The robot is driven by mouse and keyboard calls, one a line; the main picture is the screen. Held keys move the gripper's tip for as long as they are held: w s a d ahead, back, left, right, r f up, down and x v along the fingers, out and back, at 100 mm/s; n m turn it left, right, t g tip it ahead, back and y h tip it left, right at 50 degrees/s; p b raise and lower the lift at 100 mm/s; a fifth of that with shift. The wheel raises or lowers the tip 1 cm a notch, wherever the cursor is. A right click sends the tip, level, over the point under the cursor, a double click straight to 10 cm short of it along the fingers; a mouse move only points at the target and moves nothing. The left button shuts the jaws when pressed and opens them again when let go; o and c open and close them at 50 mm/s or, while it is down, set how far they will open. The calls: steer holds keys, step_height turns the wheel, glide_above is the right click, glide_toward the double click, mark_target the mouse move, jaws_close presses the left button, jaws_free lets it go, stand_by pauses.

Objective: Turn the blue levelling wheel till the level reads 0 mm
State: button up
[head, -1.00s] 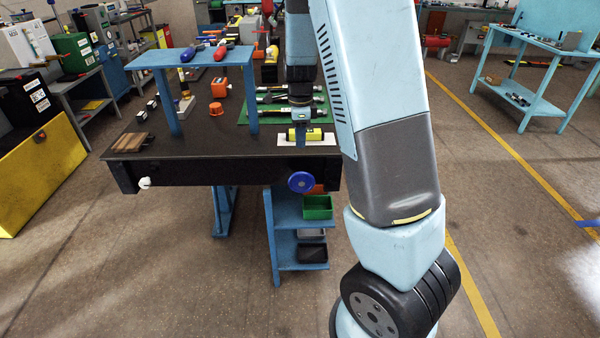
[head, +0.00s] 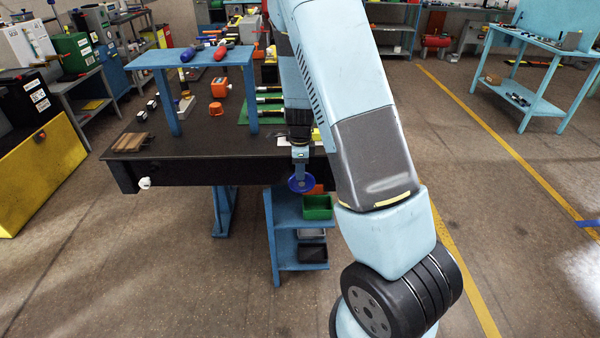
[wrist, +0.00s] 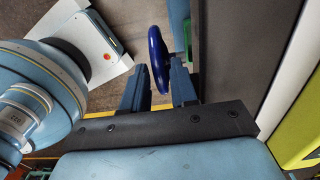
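The blue levelling wheel (head: 301,184) is on the front edge of the dark bench, towards its right end. It shows edge-on in the wrist view (wrist: 158,58). My gripper (head: 299,166) points down at the top of the wheel. In the wrist view its two fingers (wrist: 159,87) stand apart, with the wheel's rim between them; a gap shows on the left side, and contact on the right is unclear. The yellow-green level (head: 316,134) is mostly hidden behind my arm. Part of a yellow-green body, likely the level, shows at right in the wrist view (wrist: 298,118). No reading is legible.
A blue raised shelf (head: 190,57) with tools stands on the bench (head: 215,146). Below the wheel, a blue stand (head: 285,225) holds a green bin (head: 317,207) and darker bins. An orange block (head: 216,109) is on the bench. Open floor lies in front.

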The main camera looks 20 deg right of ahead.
steer(key=shift+f, duration=0.65)
steer(key=shift+c, duration=0.2)
jaws_close()
steer(key=shift+s+d+y, duration=0.1)
steer(key=shift+d+y, duration=0.2)
steer(key=shift+y, duration=0.5)
steer(key=shift+o, duration=0.2)
jaws_free()
steer(key=shift+r, duration=0.2)
step_height(320, 180, up, 13)
steer(key=d, duration=0.1)
steer(key=shift+s+d+r, duration=0.15)
steer(key=shift+s+d, duration=0.1)
steer(key=shift+d, duration=0.15)
